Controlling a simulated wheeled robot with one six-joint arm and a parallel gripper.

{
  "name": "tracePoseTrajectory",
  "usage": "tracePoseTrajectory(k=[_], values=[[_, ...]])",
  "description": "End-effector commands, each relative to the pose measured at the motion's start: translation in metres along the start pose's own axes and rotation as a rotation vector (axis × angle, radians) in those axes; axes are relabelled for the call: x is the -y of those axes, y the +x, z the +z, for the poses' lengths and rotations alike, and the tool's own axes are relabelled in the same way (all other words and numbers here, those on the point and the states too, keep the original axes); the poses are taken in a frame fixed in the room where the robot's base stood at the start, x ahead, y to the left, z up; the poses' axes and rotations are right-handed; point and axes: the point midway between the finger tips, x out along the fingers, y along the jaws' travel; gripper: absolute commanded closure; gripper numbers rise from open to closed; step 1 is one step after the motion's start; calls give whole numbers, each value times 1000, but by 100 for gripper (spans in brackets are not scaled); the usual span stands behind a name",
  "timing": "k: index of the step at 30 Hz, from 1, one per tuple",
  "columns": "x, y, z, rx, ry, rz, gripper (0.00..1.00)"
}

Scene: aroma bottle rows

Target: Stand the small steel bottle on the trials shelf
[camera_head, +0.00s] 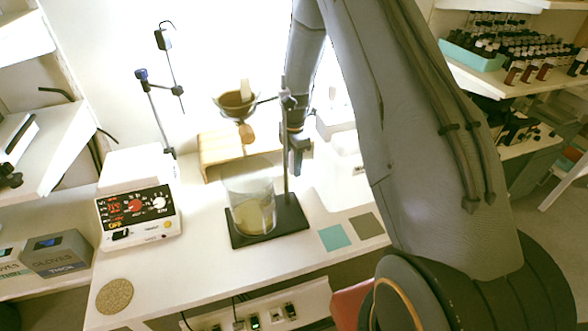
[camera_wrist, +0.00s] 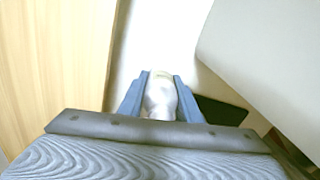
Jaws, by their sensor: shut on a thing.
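My gripper (camera_head: 297,160) hangs over the white bench in the head view, behind the lab stand's rod and right of the wooden riser. In the wrist view its two blue fingers (camera_wrist: 161,98) are shut on a small pale, silvery rounded thing, which looks like the small steel bottle (camera_wrist: 160,96). Its lower part and surroundings are partly hidden by the fingers, and the head view does not show it clearly. I cannot tell which of the shelves in the head view is the trials shelf.
A wooden riser (camera_head: 220,147) and a stand with a dark base (camera_head: 290,217), glass beaker (camera_head: 251,205) and funnel (camera_head: 236,104) are close to my gripper. A white device (camera_head: 138,216) stands left. Bottles crowd the right shelf (camera_head: 500,84). The front bench is mostly clear.

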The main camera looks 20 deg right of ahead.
Motion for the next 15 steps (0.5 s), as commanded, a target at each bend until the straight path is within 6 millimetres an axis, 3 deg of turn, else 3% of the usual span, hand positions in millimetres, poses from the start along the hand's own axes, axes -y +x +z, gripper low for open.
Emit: tracePoseTrajectory(k=[6, 15], values=[[0, 24, 0, 0, 0, -1, 94], [0, 26, 0, 0, 0, 0, 94]])
